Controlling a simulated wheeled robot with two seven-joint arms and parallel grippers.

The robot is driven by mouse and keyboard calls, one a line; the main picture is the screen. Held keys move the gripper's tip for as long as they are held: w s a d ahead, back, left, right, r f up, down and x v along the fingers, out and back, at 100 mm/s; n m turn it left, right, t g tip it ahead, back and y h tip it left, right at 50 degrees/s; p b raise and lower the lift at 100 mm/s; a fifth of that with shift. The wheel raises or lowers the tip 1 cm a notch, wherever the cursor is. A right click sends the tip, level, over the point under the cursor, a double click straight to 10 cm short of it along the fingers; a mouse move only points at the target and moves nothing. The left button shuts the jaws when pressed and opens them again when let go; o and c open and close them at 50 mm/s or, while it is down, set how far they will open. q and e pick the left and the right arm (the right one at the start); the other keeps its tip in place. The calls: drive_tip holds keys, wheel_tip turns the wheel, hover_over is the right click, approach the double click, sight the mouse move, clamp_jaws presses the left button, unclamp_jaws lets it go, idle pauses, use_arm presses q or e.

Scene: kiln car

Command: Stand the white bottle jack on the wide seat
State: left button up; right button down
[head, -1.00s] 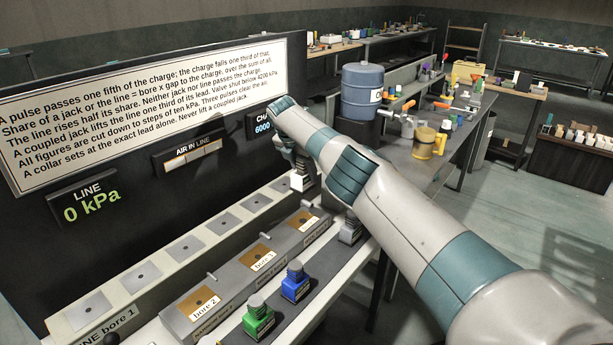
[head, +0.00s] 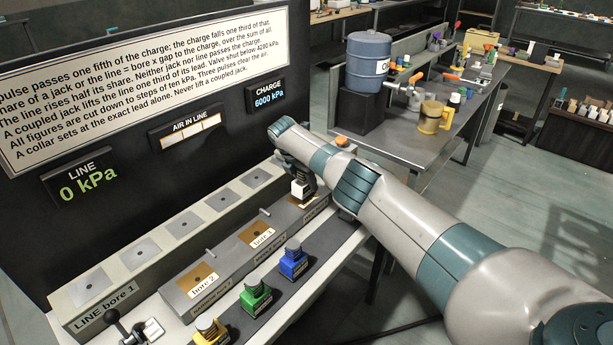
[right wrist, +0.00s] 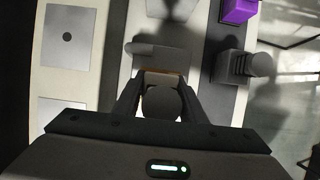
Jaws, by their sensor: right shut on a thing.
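The white bottle jack (head: 300,189) is in my right gripper (head: 300,175), upright over the far copper pad of the seat row. This far seat (head: 314,201) is partly hidden by the jack and my arm; its front label is too small to read surely. The jack's base is at or just above the pad; I cannot tell whether it touches. In the right wrist view the two fingers (right wrist: 158,100) close on the jack, whose round dark top (right wrist: 161,103) shows between them. My left gripper is out of view.
Blue (head: 293,260), green (head: 256,297) and yellow (head: 210,330) jacks stand in front. A purple jack (right wrist: 239,10) and a grey one (right wrist: 240,66) show in the wrist view. The signboard (head: 140,90) stands behind.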

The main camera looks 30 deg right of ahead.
drive_tip(key=shift+s+a+r, duration=0.1)
drive_tip(key=shift+r, duration=0.15)
drive_tip(key=shift+f, duration=0.55)
drive_tip(key=c, duration=1)
unclamp_jaws()
drive_tip(key=shift+c, duration=0.2)
drive_tip(key=shift+s, duration=0.1)
drive_tip(key=shift+f, duration=0.2)
wheel_tip(320, 180, up, 14)
drive_tip(key=p, duration=1.2)
drive_tip(key=shift+r, duration=0.15)
